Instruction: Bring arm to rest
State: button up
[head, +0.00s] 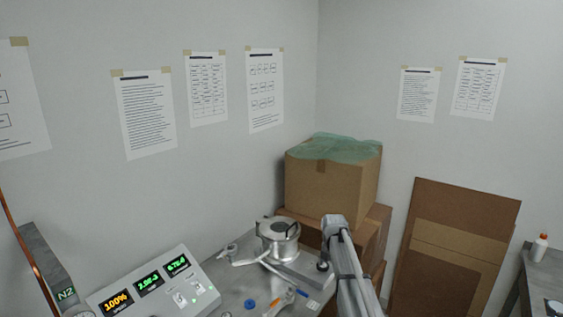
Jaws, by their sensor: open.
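Part of my arm, a silver-grey link (350,270), rises from the bottom edge right of the middle in the head view. Its upper end stands in front of the stacked cardboard boxes and beside the right end of the bench. My gripper cannot be made out in this view. Whatever lies below the bottom edge is hidden.
A round metal chamber (278,236) stands on the grey bench (235,290), close left of my arm. A control box with lit displays (150,285) is at left. A cardboard box (322,185) is behind; brown panels (455,245) lean on the wall at right.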

jog(key=s+f+m+b, duration=0.3)
jog(key=s+m, duration=0.6)
jog(key=s, duration=0.1)
jog(key=s+f+m+b, duration=0.3)
jog(key=s+m, duration=0.6)
jog(key=s, duration=0.1)
jog(key=s+f+m+b, duration=0.4)
jog(key=s+m, duration=0.4)
jog(key=s, duration=0.2)
jog(key=shift+s+m, duration=0.25)
jog(key=shift+m, duration=0.15)
